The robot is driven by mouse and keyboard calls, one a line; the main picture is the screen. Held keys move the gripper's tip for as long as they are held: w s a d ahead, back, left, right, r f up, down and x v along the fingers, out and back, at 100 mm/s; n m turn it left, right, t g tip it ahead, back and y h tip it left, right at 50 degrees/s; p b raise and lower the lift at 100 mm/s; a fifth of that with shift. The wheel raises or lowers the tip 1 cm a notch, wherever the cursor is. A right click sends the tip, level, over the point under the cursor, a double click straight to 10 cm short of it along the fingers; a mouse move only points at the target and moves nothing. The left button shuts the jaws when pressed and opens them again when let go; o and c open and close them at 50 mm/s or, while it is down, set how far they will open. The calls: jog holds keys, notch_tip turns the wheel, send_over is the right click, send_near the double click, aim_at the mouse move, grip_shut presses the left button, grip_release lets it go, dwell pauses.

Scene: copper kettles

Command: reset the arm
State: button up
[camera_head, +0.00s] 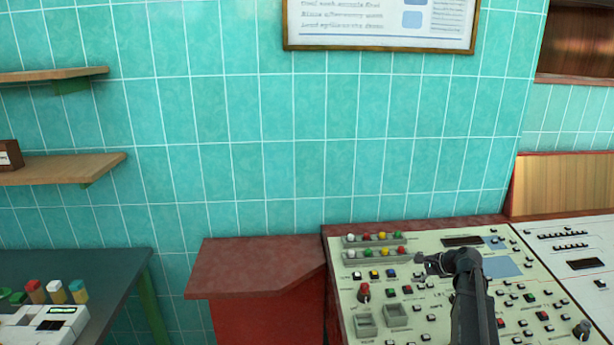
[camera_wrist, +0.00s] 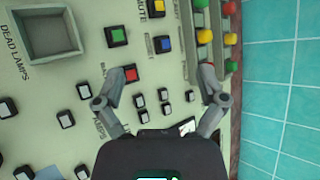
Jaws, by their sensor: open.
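My arm (camera_head: 472,300) rises from the bottom right over a pale green control panel (camera_head: 345,325). My gripper (camera_head: 425,264) points left above the panel, near the lamp racks. In the wrist view my gripper (camera_wrist: 168,70) has its two fingers spread apart, with nothing between them. Buttons and panel labels show below and between the fingers. The exact height above the panel is hard to tell.
Two racks with coloured lamps (camera_head: 375,252) line the panel's back edge. A square recess marked "DEAD LAMPS" (camera_wrist: 50,33) is in the panel. A red knob (camera_head: 363,291) stands up nearby. A red counter (camera_head: 250,265) at left is bare. The tiled wall (camera_head: 250,130) is behind.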

jog(key=s+a+f+n+g, duration=0.1)
jog(key=s+a+n, duration=0.1)
jog(key=a, duration=0.3)
jog(key=s+a+f+n+g+h, duration=0.1)
jog(key=s+a+f+n+g, duration=0.1)
jog(key=s+a+n, duration=0.1)
jog(key=s+a+f+n+g+h, duration=0.1)
jog(key=s+a+f+n, duration=0.1)
jog(key=s+a, duration=0.3)
jog(key=shift+s+a+n+g, duration=0.1)
jog(key=shift+a+n+g, duration=0.35)
jog(key=shift+a, duration=0.35)
jog(key=s+a+f+n+g+h, duration=0.1)
jog(key=s+a+n+h, duration=0.1)
jog(key=s, duration=0.5)
jog(key=s+a+f+n+g+h, duration=0.1)
jog(key=s+a+n+g+h, duration=0.1)
jog(key=s+a+n, duration=0.3)
jog(key=shift+s+a+f+n+h, duration=0.2)
jog(key=shift+s+n+h, duration=0.1)
jog(key=shift+s+n, duration=0.6)
jog(key=shift+w, duration=0.1)
